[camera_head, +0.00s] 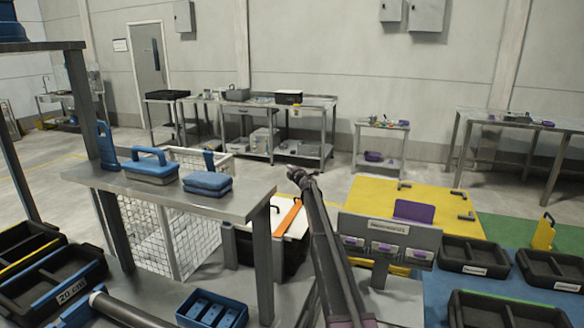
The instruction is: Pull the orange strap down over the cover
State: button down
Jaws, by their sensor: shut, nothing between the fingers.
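The orange strap (288,218) is a narrow band lying slanted across a pale cover (298,229). The cover tops a dark box-like body, just right of the steel table in the middle of the view. My arm rises from the bottom of the view and hides the right side of the cover. My gripper (296,175) is at the arm's far end, appearing above the strap in the picture. It is shut and empty. No contact with the strap shows, and the real gap between them is hard to judge.
Black bins (475,253) and a grey labelled panel (390,236) stand right. Open floor lies beyond.

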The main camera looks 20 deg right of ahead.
jog(key=s+a+r+p, duration=0.1)
jog(key=s+a, duration=0.6)
jog(key=s, duration=0.3)
jog(key=s+a+r+p, duration=0.1)
jog(key=s+a, duration=0.6)
jog(key=s, duration=0.3)
jog(key=shift+a+r, duration=0.25)
jog(key=shift+a, duration=0.05)
jog(key=shift+s, duration=0.1)
jog(key=s+d+f+m+g+h+p, duration=0.2)
jog(key=s+d+m+g+h, duration=0.2)
jog(key=s+m, duration=0.45)
jog(key=s+d+f+m+g+h+p, duration=0.25)
jog(key=s+d+m+h, duration=0.2)
jog(key=s+m, duration=0.4)
jog(key=s+a+f+m+g+y+p, duration=0.1)
jog(key=s+a+f+g+y, duration=0.1)
jog(key=s, duration=0.8)
jog(key=s+a+f+g+y+p, duration=0.1)
jog(key=s+a+g, duration=0.4)
jog(key=s, duration=0.5)
jog(key=s+a+f+m+g+y+p, duration=0.1)
jog(key=s+a+f+g+y, duration=0.2)
jog(key=s, duration=0.7)
jog(key=shift+s+a+m+g, duration=0.25)
jog(key=shift+a+m+g, duration=0.05)
jog(key=shift+a+g, duration=0.4)
